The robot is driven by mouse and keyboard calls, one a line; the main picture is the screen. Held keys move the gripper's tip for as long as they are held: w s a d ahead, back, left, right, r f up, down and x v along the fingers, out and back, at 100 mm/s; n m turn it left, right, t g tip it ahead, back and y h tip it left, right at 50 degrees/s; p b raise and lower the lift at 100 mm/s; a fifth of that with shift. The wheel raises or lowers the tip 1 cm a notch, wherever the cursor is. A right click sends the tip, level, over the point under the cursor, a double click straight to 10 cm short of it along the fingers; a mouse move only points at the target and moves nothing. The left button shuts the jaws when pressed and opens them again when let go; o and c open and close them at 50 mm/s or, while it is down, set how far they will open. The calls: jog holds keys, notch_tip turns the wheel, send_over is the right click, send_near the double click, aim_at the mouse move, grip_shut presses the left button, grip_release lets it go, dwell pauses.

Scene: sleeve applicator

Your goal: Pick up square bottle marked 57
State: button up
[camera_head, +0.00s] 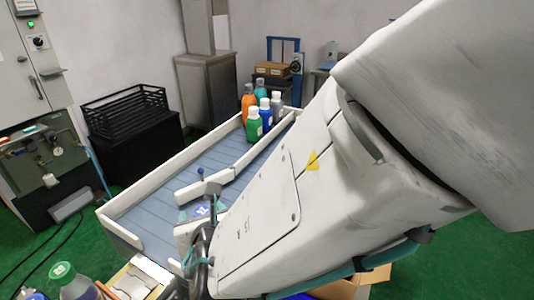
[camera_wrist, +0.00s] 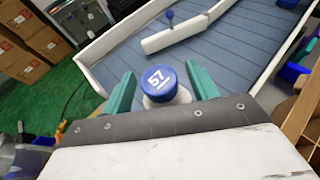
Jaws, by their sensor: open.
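The bottle marked 57 shows its round blue cap (camera_wrist: 159,80) with a white 57 on top and some white below it; the rest of its body is hidden. In the head view the blue cap (camera_head: 201,211) is small, near the front end of the tray. My gripper (camera_wrist: 162,86) is open, with one teal finger on each side of the cap. A gap shows between the cap and each finger in the wrist view. In the head view my gripper (camera_head: 203,212) is partly hidden by my arm.
A grey slatted tray (camera_head: 165,190) with white walls lies beyond the gripper, with a white divider bar (camera_head: 203,188) bearing a blue knob. Several coloured bottles (camera_head: 254,125) stand at its far end. A green-capped bottle (camera_head: 75,284) is at the lower left. Cardboard boxes (camera_wrist: 45,42) are stacked farther off.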

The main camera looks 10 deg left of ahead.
grip_shut()
jog(key=shift+r, duration=0.15)
